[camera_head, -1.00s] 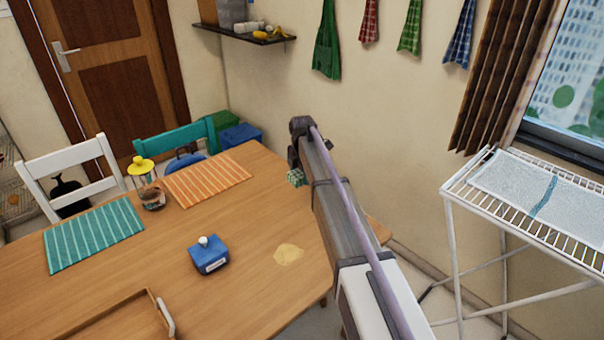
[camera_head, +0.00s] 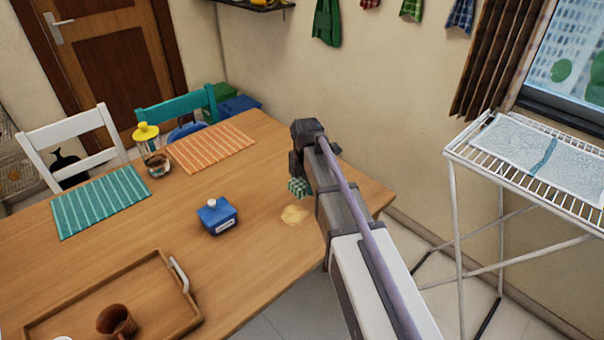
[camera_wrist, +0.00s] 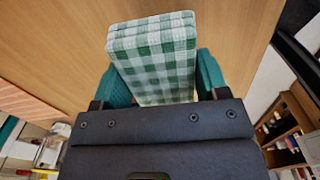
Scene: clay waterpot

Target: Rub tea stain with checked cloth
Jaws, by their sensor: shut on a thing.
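The tea stain (camera_head: 295,214) is a pale tan patch on the wooden table, near its right edge. The green-and-white checked cloth (camera_head: 299,187) is a folded pad just behind the stain in the head view. In the wrist view, my gripper (camera_wrist: 160,78) is shut on the cloth (camera_wrist: 153,48), with a teal finger on each side. Bare wood shows beyond it. I cannot tell whether the cloth touches the table or hovers above it. The stain is not visible in the wrist view, and my arm hides most of the gripper in the head view.
A glass jar (camera_head: 153,160) and striped mats (camera_head: 101,200) lie farther back. A white drying rack (camera_head: 452,170) stands at right.

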